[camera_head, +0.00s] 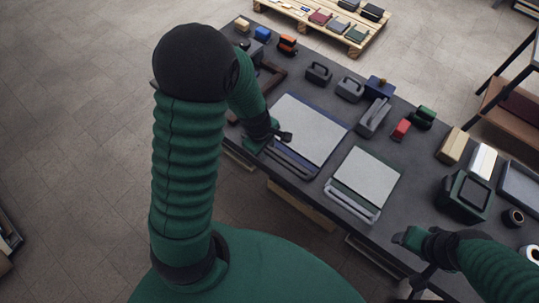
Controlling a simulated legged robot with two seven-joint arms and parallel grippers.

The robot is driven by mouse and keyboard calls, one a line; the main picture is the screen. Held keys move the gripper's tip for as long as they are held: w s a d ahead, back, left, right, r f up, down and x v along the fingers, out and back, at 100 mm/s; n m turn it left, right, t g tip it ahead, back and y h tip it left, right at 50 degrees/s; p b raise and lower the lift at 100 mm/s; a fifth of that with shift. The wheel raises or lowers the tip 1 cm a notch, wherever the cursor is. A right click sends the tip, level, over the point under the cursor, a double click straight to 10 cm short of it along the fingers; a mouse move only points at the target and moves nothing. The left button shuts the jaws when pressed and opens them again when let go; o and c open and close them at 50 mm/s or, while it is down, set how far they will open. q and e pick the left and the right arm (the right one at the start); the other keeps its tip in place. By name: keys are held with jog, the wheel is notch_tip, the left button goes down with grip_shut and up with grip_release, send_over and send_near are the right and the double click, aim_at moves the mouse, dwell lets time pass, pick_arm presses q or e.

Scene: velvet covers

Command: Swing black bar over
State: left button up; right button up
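A large pale board with a blue edge (312,128) lies on the dark table. A dark bar (288,163) lies along its near edge. A smaller pale board with a green edge (366,175) lies to its right, with a light grey bar frame (350,204) at its near edge. My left gripper (281,136) is over the near left corner of the blue-edged board, close to the dark bar. Whether its fingers touch the bar or are closed is too small to tell. My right gripper (408,240) is at the table's near edge, apart from both boards; its finger state is unclear.
Behind the boards stand grey blocks with handles (350,89), a red block (401,130) and a green block (423,117). A dark green box (465,196) and a roll (513,217) are at right. A wooden pallet (340,26) stands on the floor beyond.

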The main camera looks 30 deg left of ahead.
aim_at(275, 158)
pick_arm(q)
jog(key=f, duration=0.2)
jog(key=w+f, duration=0.1)
jog(key=shift+d+f, duration=0.15)
jog(key=shift+d, duration=0.2)
jog(key=d, duration=0.4)
jog(key=shift+s+r, duration=0.2)
jog(key=shift+r, duration=0.15)
jog(key=shift+a+f, duration=0.1)
jog(key=shift+a, duration=0.2)
jog(key=shift+c, duration=0.9)
jog(key=a, duration=0.3)
jog(key=shift+w+f, duration=0.1)
jog(key=shift+f, duration=0.3)
grip_shut()
jog(key=shift+d+r, duration=0.2)
jog(key=shift+d, duration=0.8)
pick_arm(e)
jog(key=shift+w+d+f, duration=0.1)
jog(key=shift+d+f, duration=0.15)
jog(key=shift+d, duration=0.25)
jog(key=shift+d+f, duration=0.2)
jog(key=shift+d, duration=0.3)
pick_arm(q)
jog(key=shift+a+f, duration=0.1)
jog(key=shift+a, duration=0.1)
pick_arm(e)
jog(key=shift+a, duration=0.15)
